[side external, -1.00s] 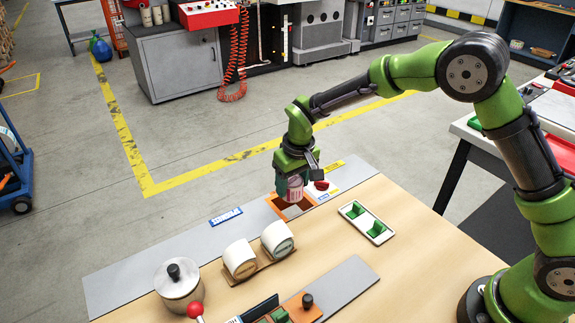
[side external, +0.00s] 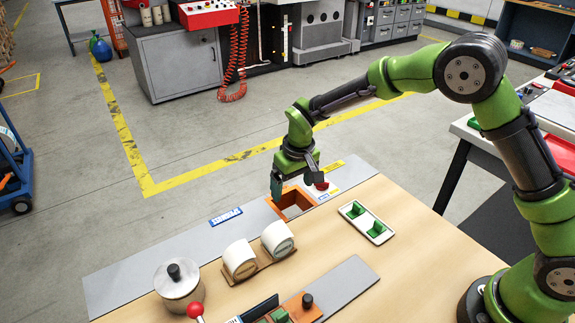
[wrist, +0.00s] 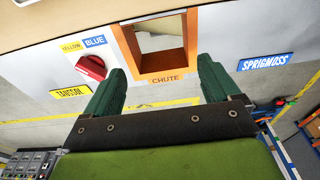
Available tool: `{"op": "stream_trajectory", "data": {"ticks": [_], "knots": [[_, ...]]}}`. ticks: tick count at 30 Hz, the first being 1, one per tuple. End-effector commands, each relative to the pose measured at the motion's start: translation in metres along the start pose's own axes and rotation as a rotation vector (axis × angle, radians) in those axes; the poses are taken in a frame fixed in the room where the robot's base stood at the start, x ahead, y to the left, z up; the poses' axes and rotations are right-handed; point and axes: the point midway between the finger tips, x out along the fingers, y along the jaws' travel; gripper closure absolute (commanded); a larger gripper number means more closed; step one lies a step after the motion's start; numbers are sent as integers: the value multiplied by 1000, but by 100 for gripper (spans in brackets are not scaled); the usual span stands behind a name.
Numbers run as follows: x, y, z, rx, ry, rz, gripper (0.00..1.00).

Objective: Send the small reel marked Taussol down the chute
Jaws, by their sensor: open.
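My gripper (side external: 296,178) is open and empty, just above the orange-framed chute (side external: 291,203). In the wrist view its two green fingers (wrist: 160,82) stand wide apart, with nothing between them. The small reel is not in view now. A yellow Taussol label (wrist: 71,93) lies left of the chute, and a blue Sprigmoss label (wrist: 265,62) lies right of it.
A red knob (wrist: 90,67) with yellow and blue labels sits beside the chute. Two white rolls (side external: 239,260) (side external: 278,238) rest on a wooden cradle. A lidded metal pot (side external: 178,281) and a white tray with green switches (side external: 366,222) stand clear of my gripper.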

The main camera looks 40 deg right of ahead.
Motion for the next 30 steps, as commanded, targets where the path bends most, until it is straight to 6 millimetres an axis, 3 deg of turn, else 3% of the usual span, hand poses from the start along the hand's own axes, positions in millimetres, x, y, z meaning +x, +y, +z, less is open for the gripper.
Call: {"op": "stream_trajectory", "data": {"ticks": [5,15,21,30], "knots": [[-23,0,-1,-1,5,-1,10],[-106,0,-1,-1,7,-1,10],[-145,0,0,0,5,-1,10],[-167,0,0,-1,1,0,10]]}}
